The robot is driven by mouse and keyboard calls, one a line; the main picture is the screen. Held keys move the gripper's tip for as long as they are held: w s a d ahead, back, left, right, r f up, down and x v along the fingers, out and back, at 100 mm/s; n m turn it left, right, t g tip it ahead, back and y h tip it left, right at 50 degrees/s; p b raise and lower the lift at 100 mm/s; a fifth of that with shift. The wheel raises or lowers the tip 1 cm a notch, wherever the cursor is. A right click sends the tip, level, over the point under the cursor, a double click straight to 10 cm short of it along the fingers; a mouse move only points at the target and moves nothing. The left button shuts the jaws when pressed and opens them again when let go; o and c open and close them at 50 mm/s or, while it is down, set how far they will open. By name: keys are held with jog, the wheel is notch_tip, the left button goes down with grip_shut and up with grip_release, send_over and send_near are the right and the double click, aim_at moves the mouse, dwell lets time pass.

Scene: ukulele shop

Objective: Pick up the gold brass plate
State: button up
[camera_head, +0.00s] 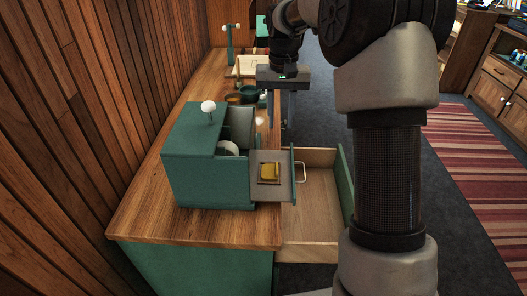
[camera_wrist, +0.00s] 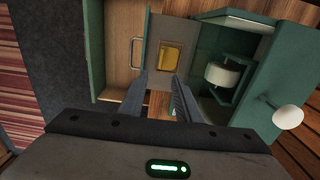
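The gold brass plate (camera_head: 269,172) is a small yellow square piece lying on a grey-brown panel (camera_head: 281,190), which juts out from the green box (camera_head: 208,181) on the counter. The plate also shows in the wrist view (camera_wrist: 170,59), above and between my fingertips, with nothing covering it. My gripper (camera_head: 285,120) is in the air beyond the plate, near the counter's right edge. In the wrist view its two fingers (camera_wrist: 161,82) are spread apart with nothing between them, and the plate is some distance past their tips.
An open drawer (camera_head: 311,215) with a green front sits below and right of the panel. A white knob (camera_head: 208,106) stands up from the green box, and a white roll (camera_head: 228,149) sits in its opening.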

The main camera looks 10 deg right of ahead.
send_over(277, 168)
jog(key=f, duration=1.2)
jog(key=shift+s+d, duration=0.15)
jog(key=shift+s, duration=0.05)
jog(key=shift+w+a+f+p, duration=0.15)
jog(key=shift+f+p, duration=0.15)
jog(key=shift+f, duration=1.25)
jog(key=shift+w+a+f+p, duration=0.1)
jog(key=shift+f+p, duration=0.2)
jog(key=shift+f, duration=1.2)
grip_shut()
